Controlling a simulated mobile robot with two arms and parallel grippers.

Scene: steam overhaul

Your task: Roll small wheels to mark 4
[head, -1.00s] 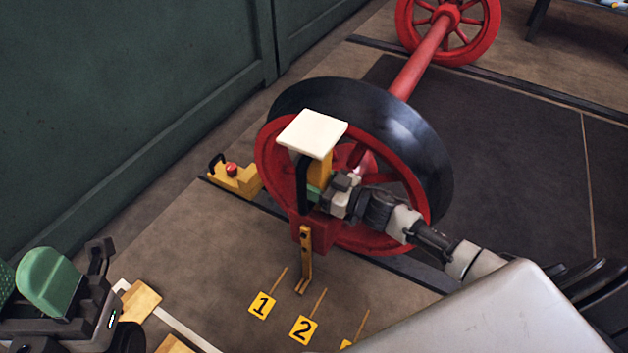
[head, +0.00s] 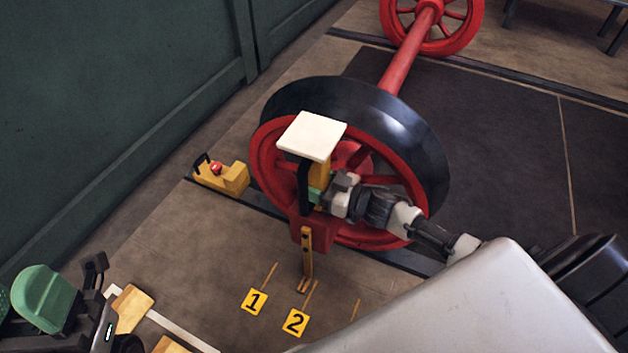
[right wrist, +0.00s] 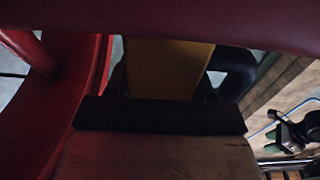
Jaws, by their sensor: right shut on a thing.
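The near red wheel (head: 265,160) with its dark tyre stands upright on the rail, joined by a red axle (head: 402,65) to a far wheel (head: 455,35). A pointer fixture at its near face has a white top plate (head: 311,136), a black handle (head: 304,187) and a yellow pointer leg (head: 307,250). The leg's foot lies between marks 1 (head: 254,302) and 2 (head: 295,323), close to line 2. My right gripper (head: 318,195) is shut on the fixture; its yellow part (right wrist: 165,68) shows in the right wrist view. My left gripper (head: 70,290) is lower left, its jaw gap unclear.
A yellow block with a red button (head: 222,177) sits by the rail left of the wheel. Wooden blocks (head: 131,308) lie near my left gripper. A green wall (head: 110,110) bounds the left. Another floor line shows right of mark 2, partly hidden by my right arm.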

